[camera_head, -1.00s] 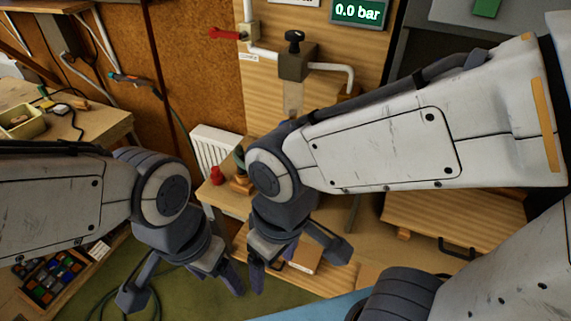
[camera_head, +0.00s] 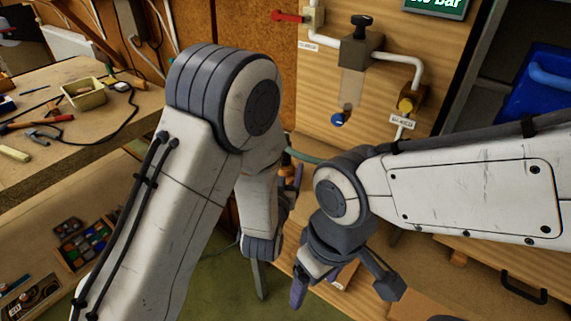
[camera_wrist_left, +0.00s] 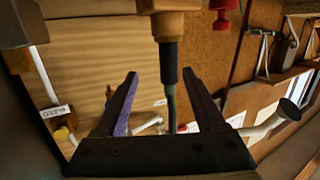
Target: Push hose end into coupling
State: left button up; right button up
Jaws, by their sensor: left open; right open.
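My left gripper (camera_head: 290,182) is mostly hidden behind my left forearm in the head view. In the left wrist view it (camera_wrist_left: 155,100) is open, its two fingers apart on either side of a green hose (camera_wrist_left: 171,105). The hose's black end section (camera_wrist_left: 168,62) meets an orange-brown block (camera_wrist_left: 170,22); whether it sits inside or only touches is unclear. The hose also shows in the head view (camera_head: 303,156) between the arms. A blue-ended fitting (camera_head: 338,119) hangs below the wall block; I cannot tell whether it is the coupling. My right gripper (camera_head: 342,290) is open and empty, low in the middle.
A workbench (camera_head: 110,125) with tools and a bin stands left. A red part (camera_wrist_left: 221,15) sits beside the orange-brown block. A blue crate (camera_head: 540,85) is at right.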

aim_at(288, 144)
pick_arm(q)
jog(key=shift+t, duration=0.9)
jog(key=w, duration=0.1)
jog(key=w+p, duration=0.1)
jog(key=w, duration=0.2)
jog(key=shift+w+a+r, duration=0.2)
jog(key=shift+w+a, duration=0.05)
jog(key=shift+w, duration=0.05)
jog(key=w+p, duration=0.1)
jog(key=w, duration=0.2)
jog(key=w+p, duration=0.1)
jog(key=w, duration=0.1)
jog(key=shift+w+d+p, duration=0.2)
jog(key=shift+d+p, duration=0.1)
jog(key=shift+d, duration=0.1)
jog(key=shift+w+d+f, duration=0.1)
jog(key=shift+w+f, duration=0.05)
jog(key=shift+w, duration=0.1)
grip_shut()
